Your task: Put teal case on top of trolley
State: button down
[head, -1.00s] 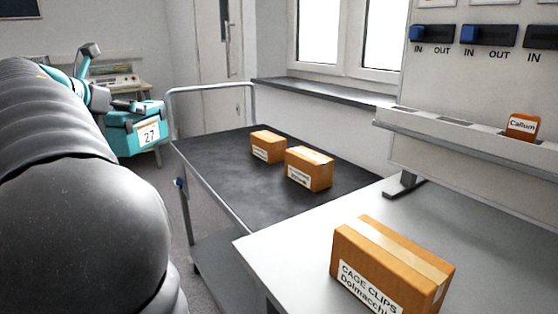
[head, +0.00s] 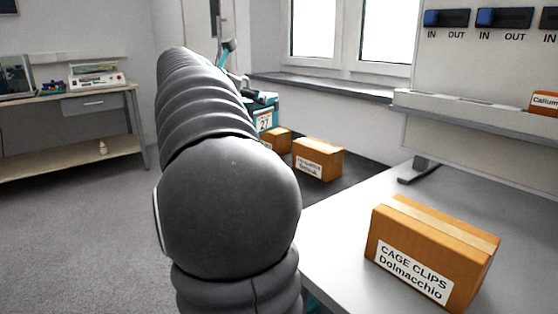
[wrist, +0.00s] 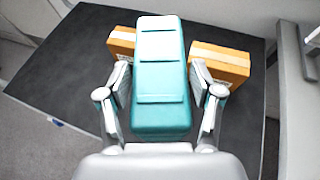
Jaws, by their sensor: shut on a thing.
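The teal case (wrist: 160,85) is between the two fingers of my gripper (wrist: 160,110) in the wrist view, and the gripper is shut on it. In the head view the teal case (head: 264,115) shows its label "27" behind my arm, which hides part of it and most of the gripper. The trolley's dark top (wrist: 70,70) lies below the case in the wrist view. It also shows in the head view (head: 345,175), partly covered by my arm. I cannot tell whether the case touches the trolley top.
Two cardboard boxes stand on the trolley: one box (head: 318,158) at the right and another (head: 277,140) near the case. In the wrist view they flank the case. A "CAGE CLIPS" box (head: 432,255) sits on the light bench (head: 345,235). A window ledge (head: 330,88) runs behind the trolley.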

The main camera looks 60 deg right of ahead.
jog(key=w+d+f+b, duration=0.2)
jog(key=w+f, duration=1)
jog(key=w, duration=0.1)
jog(key=shift+d+f+b, duration=0.15)
jog(key=shift+d+b, duration=0.2)
jog(key=shift+d, duration=0.05)
jog(key=shift+c, duration=1)
grip_release()
jog(key=shift+f, duration=0.2)
jog(key=v, duration=1.2)
jog(key=shift+s+p, duration=0.15)
jog(key=shift+p, duration=0.2)
